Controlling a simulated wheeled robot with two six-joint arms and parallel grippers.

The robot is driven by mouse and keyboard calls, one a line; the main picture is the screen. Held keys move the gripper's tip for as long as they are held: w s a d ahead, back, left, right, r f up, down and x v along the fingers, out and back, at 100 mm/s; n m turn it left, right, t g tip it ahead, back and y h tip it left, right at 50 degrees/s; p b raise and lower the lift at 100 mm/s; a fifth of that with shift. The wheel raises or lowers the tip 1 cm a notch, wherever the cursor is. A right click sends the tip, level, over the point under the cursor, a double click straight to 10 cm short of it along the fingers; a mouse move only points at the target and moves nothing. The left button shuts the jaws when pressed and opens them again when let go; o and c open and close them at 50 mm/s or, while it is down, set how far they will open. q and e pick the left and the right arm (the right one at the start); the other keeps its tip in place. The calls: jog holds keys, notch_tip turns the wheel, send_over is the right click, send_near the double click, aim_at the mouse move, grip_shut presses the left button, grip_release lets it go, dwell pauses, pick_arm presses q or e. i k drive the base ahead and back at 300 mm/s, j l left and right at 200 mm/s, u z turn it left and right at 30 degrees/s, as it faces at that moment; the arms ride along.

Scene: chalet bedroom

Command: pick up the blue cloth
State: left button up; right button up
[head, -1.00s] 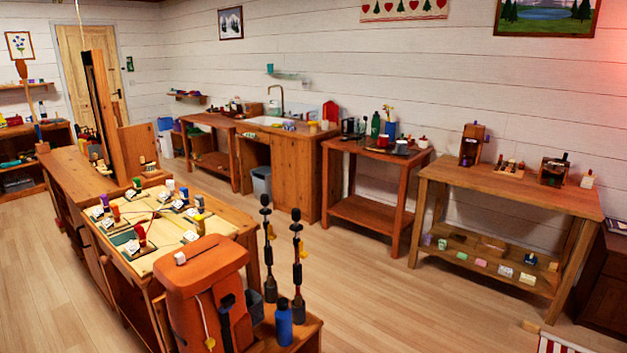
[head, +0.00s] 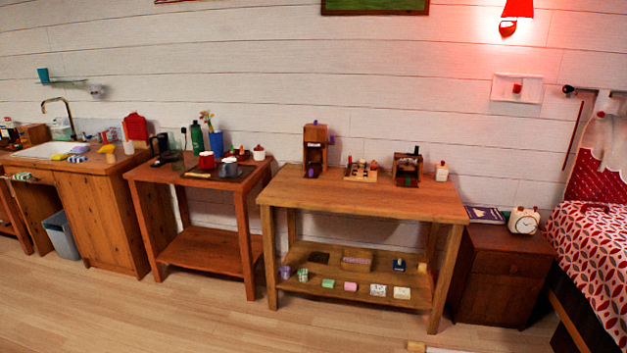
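I cannot make out a plain blue cloth for certain. A small blue-and-white striped item (head: 77,158), perhaps a folded cloth, lies on the front of the sink counter at the left. A second pale striped item (head: 22,176) is at the counter's front edge further left. Both are too small to identify. A small dark blue item (head: 399,265) sits on the lower shelf of the right-hand table. Neither of my grippers shows in the head view.
The wooden sink counter (head: 105,165), a middle table (head: 150,176) and a right-hand table (head: 340,197) line the wall. A grey bin (head: 60,235) stands under the counter. A nightstand (head: 500,280) and a bed (head: 592,240) are at right. The foreground floor is mostly clear.

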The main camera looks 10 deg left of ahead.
aim_at(76, 159)
jog(key=i+u, duration=0.1)
jog(key=i, duration=0.45)
jog(key=i+l+u, duration=0.1)
jog(key=i, duration=0.45)
jog(key=i+l+u, duration=0.1)
jog(key=i, duration=0.5)
jog(key=i+j+u, duration=0.1)
jog(key=u, duration=0.35)
jog(key=i+u, duration=0.6)
jog(key=u, duration=0.3)
jog(key=i+l+u, duration=0.2)
jog(key=u, duration=0.25)
jog(key=i+j+u, duration=0.2)
jog(key=i+u, duration=0.2)
jog(key=i, duration=0.3)
jog(key=i+u, duration=0.4)
jog(key=i, duration=0.3)
jog(key=i+z, duration=0.25)
jog(key=i, duration=0.2)
jog(key=i+j+z, duration=0.2)
jog(key=i, duration=0.2)
jog(key=i+j+z, duration=0.25)
jog(key=i, duration=0.2)
jog(key=i+j+z, duration=0.25)
jog(key=i, duration=0.15)
jog(key=l, duration=0.1)
